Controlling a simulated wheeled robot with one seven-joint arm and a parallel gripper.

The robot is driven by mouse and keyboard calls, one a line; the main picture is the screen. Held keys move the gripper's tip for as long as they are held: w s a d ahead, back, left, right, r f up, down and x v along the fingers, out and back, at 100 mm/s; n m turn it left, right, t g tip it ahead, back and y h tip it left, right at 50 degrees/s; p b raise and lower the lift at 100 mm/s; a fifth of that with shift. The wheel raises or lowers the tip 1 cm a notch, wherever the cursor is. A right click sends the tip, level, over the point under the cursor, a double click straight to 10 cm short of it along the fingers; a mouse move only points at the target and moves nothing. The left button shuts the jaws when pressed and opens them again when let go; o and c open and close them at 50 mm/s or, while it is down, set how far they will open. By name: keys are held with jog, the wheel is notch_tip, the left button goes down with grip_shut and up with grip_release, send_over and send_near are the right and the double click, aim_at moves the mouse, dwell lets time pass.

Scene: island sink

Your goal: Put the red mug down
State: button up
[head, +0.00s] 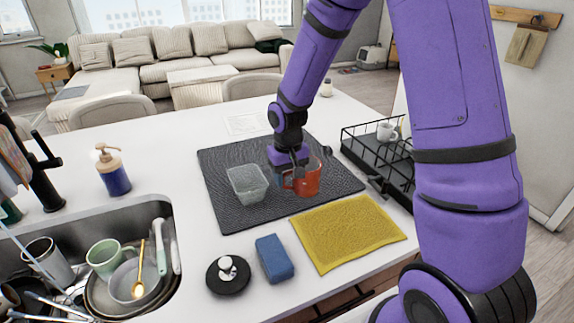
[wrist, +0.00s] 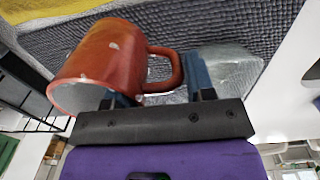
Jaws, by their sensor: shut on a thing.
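The red mug (head: 307,180) is in the middle of the head view, over the dark grey mat (head: 232,208). It looks roughly upright; I cannot tell whether its base touches the mat. My gripper (head: 289,181) points down at the mug's left side and is shut on it. In the wrist view the mug (wrist: 100,60) fills the left, with its handle (wrist: 172,70) between the two fingers of my gripper (wrist: 158,92). The finger nearer the mug body is partly hidden.
A clear glass container (head: 247,184) stands on the mat just left of the mug. A black dish rack (head: 370,160) with a white cup is to the right. A yellow towel (head: 348,233) and blue sponge (head: 274,259) lie in front. A full sink (head: 75,240) is left.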

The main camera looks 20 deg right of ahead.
jog(key=shift+w+d+f, duration=0.75)
jog(key=shift+w+d, duration=0.4)
jog(key=shift+w, duration=0.6)
jog(key=shift+w+d+f, duration=0.8)
jog(key=shift+w+d, duration=0.35)
jog(key=shift+w, duration=0.6)
jog(key=shift+w+d+f, duration=0.75)
jog(key=shift+w+d, duration=0.4)
jog(key=shift+w, duration=0.6)
jog(key=shift+f, duration=0.1)
jog(key=o, duration=1.2)
